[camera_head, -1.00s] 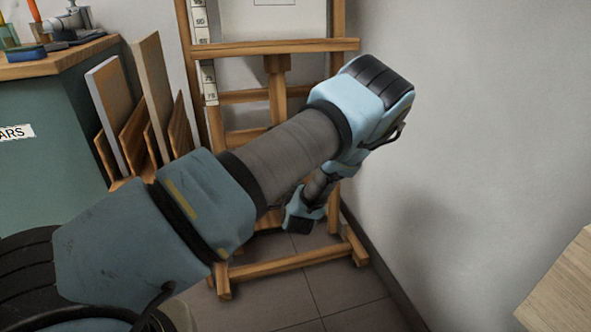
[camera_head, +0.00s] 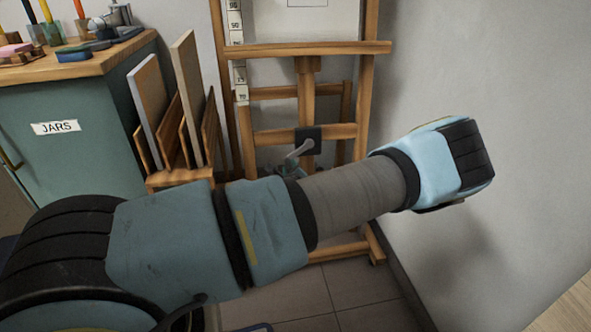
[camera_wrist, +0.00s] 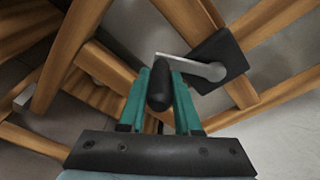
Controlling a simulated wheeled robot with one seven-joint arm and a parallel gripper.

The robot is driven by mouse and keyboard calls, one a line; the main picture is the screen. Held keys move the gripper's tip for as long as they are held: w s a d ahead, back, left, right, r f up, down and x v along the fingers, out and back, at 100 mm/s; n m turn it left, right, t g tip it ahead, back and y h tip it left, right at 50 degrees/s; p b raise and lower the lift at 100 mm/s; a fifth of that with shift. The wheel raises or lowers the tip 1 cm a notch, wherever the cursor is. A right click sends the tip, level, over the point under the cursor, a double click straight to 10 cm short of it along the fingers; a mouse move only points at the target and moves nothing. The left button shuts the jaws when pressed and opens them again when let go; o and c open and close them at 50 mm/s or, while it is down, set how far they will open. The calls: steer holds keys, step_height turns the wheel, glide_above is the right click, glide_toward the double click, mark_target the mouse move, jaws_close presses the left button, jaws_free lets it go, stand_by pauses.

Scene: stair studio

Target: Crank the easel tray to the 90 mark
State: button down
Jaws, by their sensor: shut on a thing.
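The wooden easel stands against the back wall in the head view, with its tray (camera_head: 310,49) a level wooden bar across it. A white number strip (camera_head: 237,42) runs up its left side. Numbers in the 90s show above the tray and 70s below; the exact reading is too small to tell. The crank has a black mounting plate (camera_head: 308,134) and a grey arm (camera_head: 299,151). In the wrist view, my gripper (camera_wrist: 160,78) is shut on the crank's black knob (camera_wrist: 160,92), between its teal fingers. My arm hides most of the gripper in the head view.
A green cabinet (camera_head: 75,150) labelled JARS stands at the left with art supplies on top. Boards in a wooden rack (camera_head: 181,180) stand between it and the easel. A bare wall is close on the right. A wooden surface (camera_head: 568,305) shows at the lower right corner.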

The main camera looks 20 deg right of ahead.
step_height(320, 180, up, 6)
steer(key=w+a+m+y+p, duration=0.1)
steer(key=m+p, duration=0.1)
steer(key=m, duration=0.5)
steer(key=shift+y, duration=0.3)
steer(key=shift+a+r, duration=0.1)
steer(key=c, duration=0.6)
jaws_free()
steer(key=v, duration=1)
steer(key=shift+s+p, duration=0.35)
steer(key=shift+s, duration=0.05)
